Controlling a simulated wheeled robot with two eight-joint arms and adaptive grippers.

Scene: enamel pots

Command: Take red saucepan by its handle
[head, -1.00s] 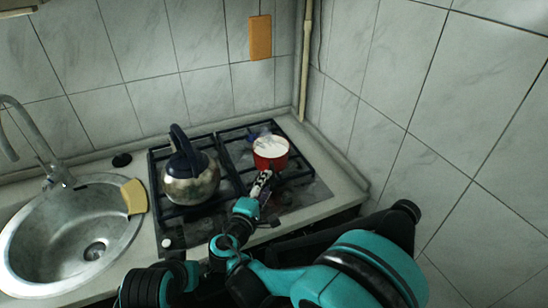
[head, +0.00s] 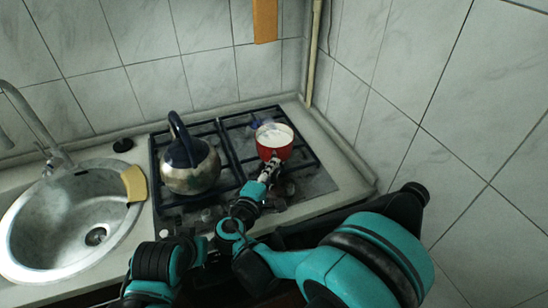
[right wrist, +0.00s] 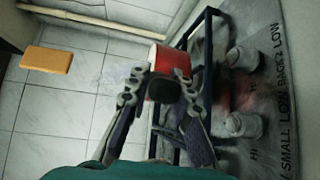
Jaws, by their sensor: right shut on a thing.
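The red saucepan (head: 270,152), with a white inside, sits upright on the right part of the gas hob (head: 322,182). It also shows in the right wrist view (right wrist: 172,62), with the blunt end of its dark handle (right wrist: 163,88) facing the camera. My right gripper (head: 269,170) reaches the near side of the pan. In the right wrist view its two fingers (right wrist: 162,92) are on either side of the handle, shut on it. The handle is mostly hidden by the gripper in the head view.
A metal kettle (head: 190,172) with a dark blue handle stands on the hob to the left. A sink (head: 60,225) with a yellow sponge (head: 134,184) is farther left. Hob knobs (right wrist: 243,122) are close to the gripper. Tiled walls stand behind and right.

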